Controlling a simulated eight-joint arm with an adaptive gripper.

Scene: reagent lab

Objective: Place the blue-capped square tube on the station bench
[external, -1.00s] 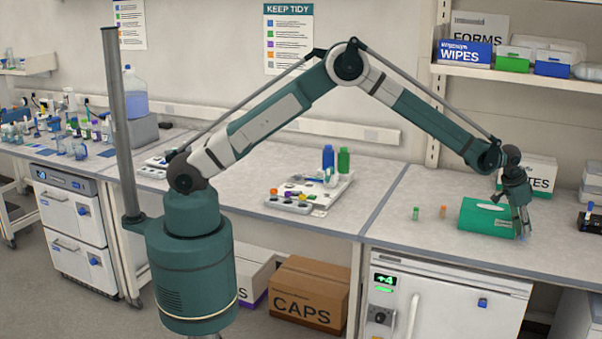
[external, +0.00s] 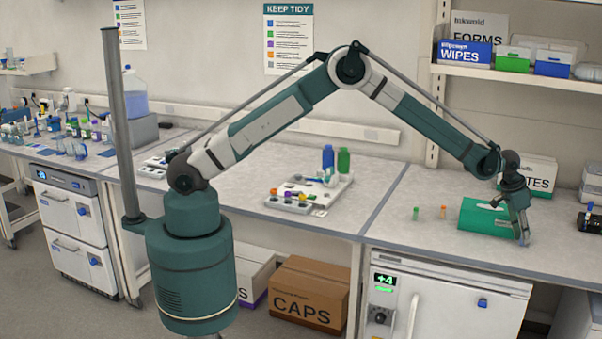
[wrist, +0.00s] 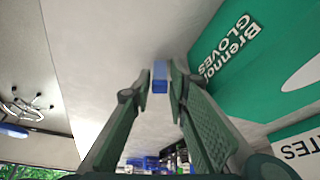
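My gripper (external: 522,240) is low over the right-hand bench, fingers pointing down, just right of the green glove box. In the wrist view, my gripper (wrist: 160,85) has a small square blue piece (wrist: 160,75) between its fingertips, which look closed on its sides. It appears to be the blue cap of the square tube; the rest of the tube is hidden. In the external view, the fingers hide the tube. The middle bench (external: 250,175) and right-hand bench (external: 410,240) adjoin; I cannot tell which is the station bench.
The green glove box (external: 480,214) lies close left of my gripper. Small green-capped (external: 416,213) and orange-capped (external: 443,211) tubes stand further left. A dark device (external: 591,218) stands to the right.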

